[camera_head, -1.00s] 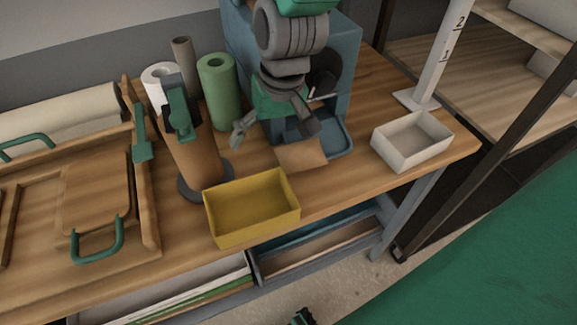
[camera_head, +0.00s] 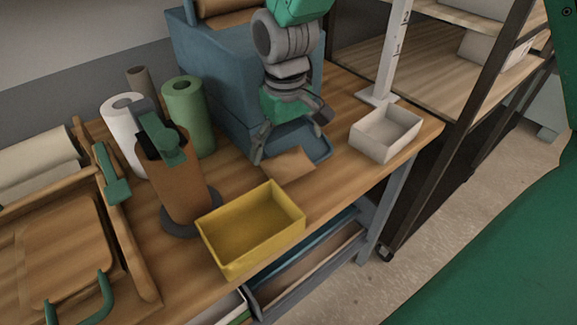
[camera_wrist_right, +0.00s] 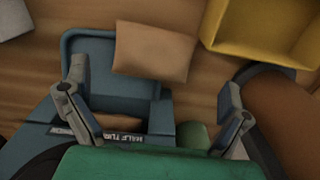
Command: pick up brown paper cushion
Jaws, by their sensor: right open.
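The brown paper cushion (camera_head: 291,164) lies at the front lip of the blue machine's tray, partly on it. In the right wrist view the cushion (camera_wrist_right: 154,51) is a plain brown pillow shape beyond the fingertips. My right gripper (camera_head: 290,136) is open and empty above the blue tray (camera_head: 318,147), behind the cushion. In the right wrist view its two fingers (camera_wrist_right: 154,95) are spread wide, with the cushion ahead of the gap and not between them. My left gripper does not show.
A yellow bin (camera_head: 250,232) stands in front-left of the cushion, and a white bin (camera_head: 386,134) to its right. A brown paper roll on a stand (camera_head: 178,180) is at left. The blue machine (camera_head: 215,80) rises behind my gripper. Bare wood lies between cushion and white bin.

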